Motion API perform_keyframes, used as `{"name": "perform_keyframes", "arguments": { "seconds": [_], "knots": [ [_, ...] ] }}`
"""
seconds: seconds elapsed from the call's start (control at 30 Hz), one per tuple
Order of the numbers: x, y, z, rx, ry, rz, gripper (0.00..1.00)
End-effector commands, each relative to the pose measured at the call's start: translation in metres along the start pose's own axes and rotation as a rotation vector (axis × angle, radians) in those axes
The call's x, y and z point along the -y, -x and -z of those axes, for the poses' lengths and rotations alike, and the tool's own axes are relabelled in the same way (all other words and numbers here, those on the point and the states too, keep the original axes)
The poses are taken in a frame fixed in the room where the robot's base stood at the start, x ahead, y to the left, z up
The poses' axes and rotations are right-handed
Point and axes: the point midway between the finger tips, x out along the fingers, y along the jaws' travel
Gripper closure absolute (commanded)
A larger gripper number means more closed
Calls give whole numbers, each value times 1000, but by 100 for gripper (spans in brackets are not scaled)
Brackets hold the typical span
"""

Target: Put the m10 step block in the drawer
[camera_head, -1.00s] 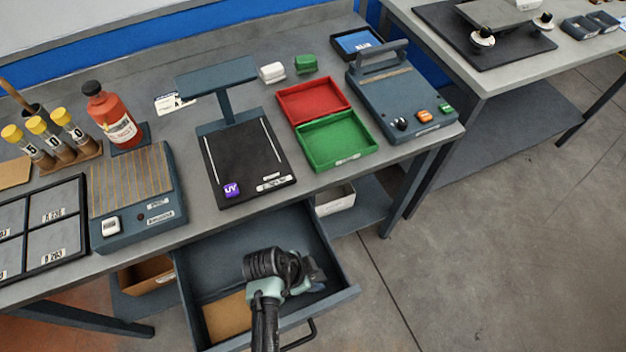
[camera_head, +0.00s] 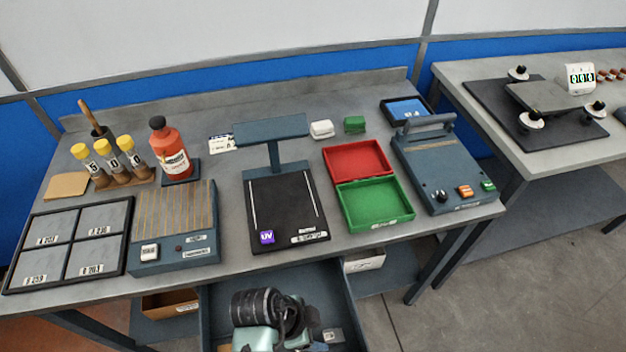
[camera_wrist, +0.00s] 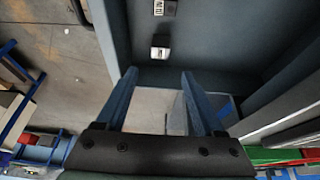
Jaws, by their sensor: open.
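The drawer (camera_head: 225,300) under the bench is pulled open, and its front is out of the picture in the head view. Its dark inside also shows in the wrist view (camera_wrist: 220,30). A small pale and dark block (camera_wrist: 160,47) lies there beyond my fingertips, with a small label (camera_wrist: 158,8) past it. It may be the m10 step block, but I cannot read its marking. A small pale piece also shows in the drawer in the head view (camera_head: 332,336). My gripper (camera_wrist: 156,75) is open, with nothing clearly held. Its fingertips are hidden in the head view.
On the bench stand a UV stand (camera_head: 287,210), a red tray (camera_head: 357,160), a green tray (camera_head: 375,203), a slatted box (camera_head: 172,225), a red bottle (camera_head: 170,150) and a handled case (camera_head: 445,170). A white bin (camera_head: 364,260) sits under the bench, right of the drawer.

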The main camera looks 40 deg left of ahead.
Motion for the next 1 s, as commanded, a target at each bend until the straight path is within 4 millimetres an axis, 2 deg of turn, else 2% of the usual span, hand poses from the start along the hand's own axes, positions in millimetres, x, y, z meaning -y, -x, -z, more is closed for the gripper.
{"name": "perform_keyframes", "arguments": {
  "seconds": [0.13,0.43,0.57,0.67,0.77,0.8,0.87,0.9,0.97,1.0],
  "knots": [
    [0,15,0,0,0,-1,30],
    [0,19,0,0,0,1,30],
    [22,31,20,-13,1,79,30],
    [64,60,67,-63,10,239,30],
    [106,112,137,-182,34,446,30],
    [119,138,168,-249,45,527,30],
    [130,178,213,-363,62,633,30],
    [134,208,242,-449,74,695,30],
    [133,254,284,-590,90,775,30],
    [128,285,310,-690,100,818,30]
  ]
}}
